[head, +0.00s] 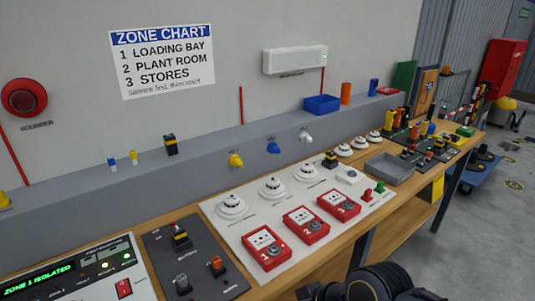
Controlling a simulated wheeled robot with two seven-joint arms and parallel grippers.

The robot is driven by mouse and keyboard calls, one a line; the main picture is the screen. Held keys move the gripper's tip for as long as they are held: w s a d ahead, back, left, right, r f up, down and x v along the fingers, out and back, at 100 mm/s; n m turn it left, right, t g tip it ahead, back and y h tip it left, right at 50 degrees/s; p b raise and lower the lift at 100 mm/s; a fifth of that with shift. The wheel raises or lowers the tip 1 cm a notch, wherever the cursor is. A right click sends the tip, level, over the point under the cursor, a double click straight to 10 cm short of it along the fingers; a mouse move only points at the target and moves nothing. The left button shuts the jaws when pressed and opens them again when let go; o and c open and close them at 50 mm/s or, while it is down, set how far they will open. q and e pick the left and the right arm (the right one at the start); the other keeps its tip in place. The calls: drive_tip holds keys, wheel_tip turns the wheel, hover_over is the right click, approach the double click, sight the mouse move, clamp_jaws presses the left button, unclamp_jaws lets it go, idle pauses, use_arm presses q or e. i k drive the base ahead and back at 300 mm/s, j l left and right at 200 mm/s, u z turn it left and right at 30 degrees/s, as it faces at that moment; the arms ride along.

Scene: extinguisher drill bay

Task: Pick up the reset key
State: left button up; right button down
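I cannot tell which item is the reset key; nothing in view is readably marked as one. Small candidates are a blue-topped piece (112,163) and a yellow-topped piece (133,157) on the grey ledge at left. A red piece (366,195) and a green piece (380,187) stand at the right end of the white board. A black part of my own arm shows at the bottom edge, right of centre. No fingers of either gripper show.
The white board (330,229) carries red call points (265,248) and white detectors (232,206). Left of it are a dark panel (205,268) and a control panel with "ZONE 1 ISOLATED" (40,284). A grey tray (389,170) stands right of the board; crowded fixtures lie beyond.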

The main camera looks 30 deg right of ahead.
sight(367, 193)
drive_tip(key=z, duration=0.45)
drive_tip(key=k+j+z, duration=0.1)
drive_tip(key=z, duration=0.85)
drive_tip(key=k+z, duration=0.1)
drive_tip(key=z, duration=0.35)
